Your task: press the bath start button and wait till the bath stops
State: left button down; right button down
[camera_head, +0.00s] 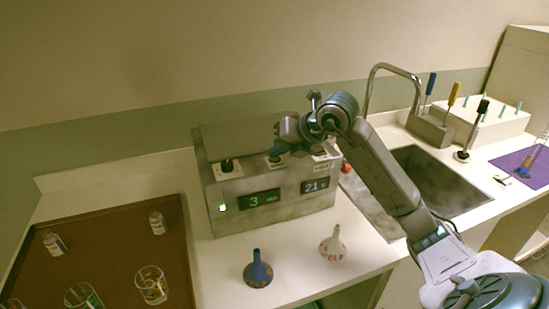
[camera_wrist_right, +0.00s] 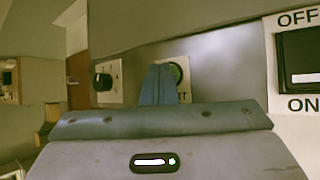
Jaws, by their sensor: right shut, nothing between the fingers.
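The bath (camera_head: 235,195) is a grey metal box on the counter. Its front displays read "3 min" (camera_head: 259,199) and about "21" (camera_head: 315,186). A small green light (camera_head: 223,208) glows at its lower left. My right gripper (camera_head: 279,151) is at the top front of the bath, over the middle control. My left gripper is not in view.
A black knob (camera_head: 227,165) is left of the button, and an OFF/ON switch (camera_wrist_right: 301,54) is right. Two flasks, blue (camera_head: 258,270) and white (camera_head: 333,245), stand in front. A brown tray (camera_head: 110,250) with glassware lies left; a sink (camera_head: 440,180) is right.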

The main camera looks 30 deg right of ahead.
aim_at(278, 160)
jog(key=shift+r+p, duration=0.55)
jog(key=shift+r, duration=0.25)
jog(key=shift+r+p, duration=1.9)
jog(key=shift+r, duration=0.65)
